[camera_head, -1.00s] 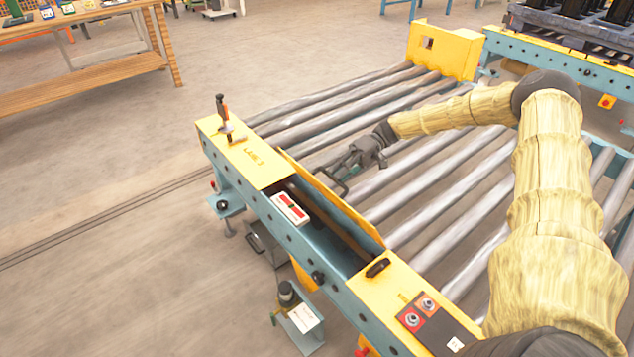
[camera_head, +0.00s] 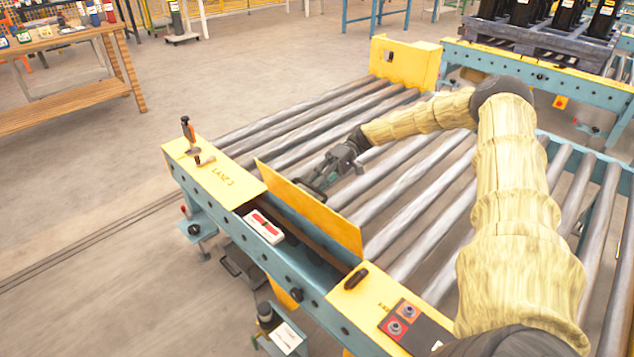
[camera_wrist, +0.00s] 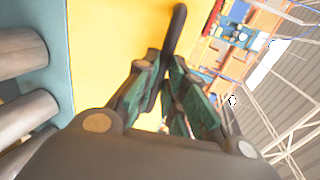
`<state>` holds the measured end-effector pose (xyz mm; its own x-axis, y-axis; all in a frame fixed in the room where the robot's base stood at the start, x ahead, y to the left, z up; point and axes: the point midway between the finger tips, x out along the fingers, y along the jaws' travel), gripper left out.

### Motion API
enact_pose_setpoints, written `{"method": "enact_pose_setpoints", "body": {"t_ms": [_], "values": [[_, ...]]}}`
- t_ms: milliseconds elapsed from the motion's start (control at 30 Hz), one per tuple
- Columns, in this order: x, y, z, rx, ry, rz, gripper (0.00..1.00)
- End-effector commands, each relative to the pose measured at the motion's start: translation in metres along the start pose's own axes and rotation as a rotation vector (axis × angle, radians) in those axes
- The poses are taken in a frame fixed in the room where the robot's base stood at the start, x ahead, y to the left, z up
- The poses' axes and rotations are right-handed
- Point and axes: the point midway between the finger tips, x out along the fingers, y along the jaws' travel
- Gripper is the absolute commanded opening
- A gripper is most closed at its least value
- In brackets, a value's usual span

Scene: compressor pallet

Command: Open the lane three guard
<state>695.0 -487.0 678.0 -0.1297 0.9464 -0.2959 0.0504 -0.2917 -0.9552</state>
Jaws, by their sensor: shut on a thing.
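The lane three guard (camera_head: 308,208) is a yellow panel standing tilted up along the roller side of the beam marked LANE 3 (camera_head: 222,178). The slot in the beam beside it is uncovered. In the wrist view the guard's yellow face (camera_wrist: 105,60) fills the left middle. My gripper (camera_head: 318,186) is on the roller side of the guard, close to its far half. In the wrist view my gripper (camera_wrist: 170,85) is shut on a dark bar handle (camera_wrist: 176,30) in front of the yellow face. The handle is mostly hidden in the head view.
A red and white box (camera_head: 264,226) sits at the open slot. An orange and black clamp (camera_head: 190,140) stands upright at the beam's far end. A button panel (camera_head: 402,322) is on the near end. Rollers (camera_head: 400,205) lie beneath my arm.

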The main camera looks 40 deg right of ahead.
Motion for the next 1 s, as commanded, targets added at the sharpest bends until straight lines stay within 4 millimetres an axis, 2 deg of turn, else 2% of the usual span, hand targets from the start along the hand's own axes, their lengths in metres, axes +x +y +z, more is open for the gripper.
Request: {"method": "enact_pose_setpoints", "body": {"t_ms": [33,100,133,767,867,1000], "values": [[0.002,0.013,0.005,0.013,-0.002,0.011,0.17],[0.002,0.013,0.005,0.013,-0.003,0.010,0.30],[0.002,0.012,0.005,0.013,-0.003,0.010,0.33],[-0.001,0.005,0.002,0.005,-0.002,0.004,0.33],[-0.008,0.005,0.002,0.005,-0.001,0.004,0.33],[-0.028,0.005,0.002,0.005,-0.001,0.005,0.33]]}}
